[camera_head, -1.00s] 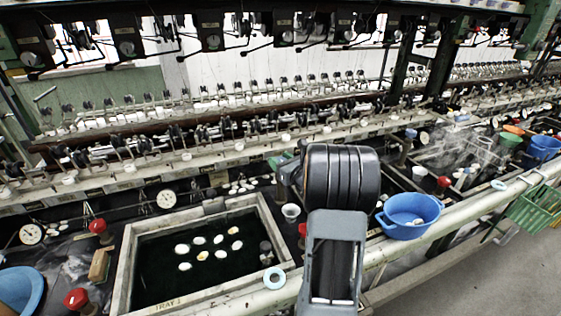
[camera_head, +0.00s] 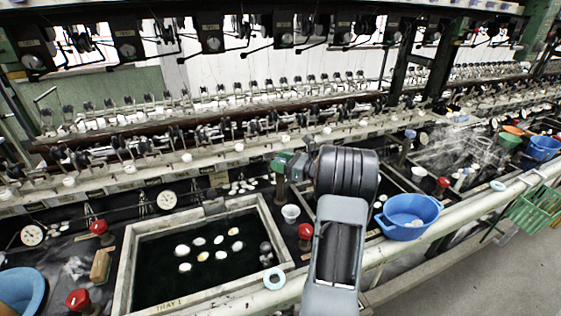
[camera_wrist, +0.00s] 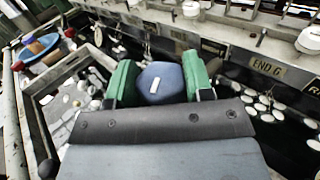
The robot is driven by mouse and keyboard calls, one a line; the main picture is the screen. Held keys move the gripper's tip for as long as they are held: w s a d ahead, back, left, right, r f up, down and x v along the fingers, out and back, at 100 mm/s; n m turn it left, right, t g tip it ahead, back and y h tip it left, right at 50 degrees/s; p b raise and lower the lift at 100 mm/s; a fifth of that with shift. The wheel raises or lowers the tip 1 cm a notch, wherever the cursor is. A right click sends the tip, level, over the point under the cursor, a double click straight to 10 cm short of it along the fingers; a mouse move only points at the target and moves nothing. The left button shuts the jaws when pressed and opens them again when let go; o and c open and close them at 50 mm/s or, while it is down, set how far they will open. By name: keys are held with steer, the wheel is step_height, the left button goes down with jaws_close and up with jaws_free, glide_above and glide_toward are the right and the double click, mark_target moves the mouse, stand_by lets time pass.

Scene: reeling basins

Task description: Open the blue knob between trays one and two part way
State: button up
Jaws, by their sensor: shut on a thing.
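The blue knob (camera_wrist: 160,88) has a white mark on its top, running nearly up and down in the wrist view. My gripper (camera_wrist: 158,76) is shut on it, one green finger on each side. Tray one (camera_head: 125,275), labelled TRAY 1, holds dark water with several white cocoons. The tray to its right is mostly hidden by my arm.
Red knobs (camera_head: 305,232) stand near the trays, one close to my arm. A white cup (camera_head: 290,213) is just below my gripper. A blue basin (camera_head: 409,216) sits on the front rail at right. The reeling machinery (camera_head: 130,145) runs along the back.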

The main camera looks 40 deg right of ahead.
steer(key=shift+n+g+y, duration=0.9)
steer(key=shift+n+y, duration=0.1)
steer(key=shift+y, duration=0.3)
steer(key=shift+p, duration=0.3)
steer(key=o, duration=0.9)
steer(key=shift+d, duration=0.1)
steer(key=b+v, duration=0.1)
steer(key=v, duration=1.2)
steer(key=shift+s+d+b, duration=0.2)
steer(key=shift+d+b, duration=0.1)
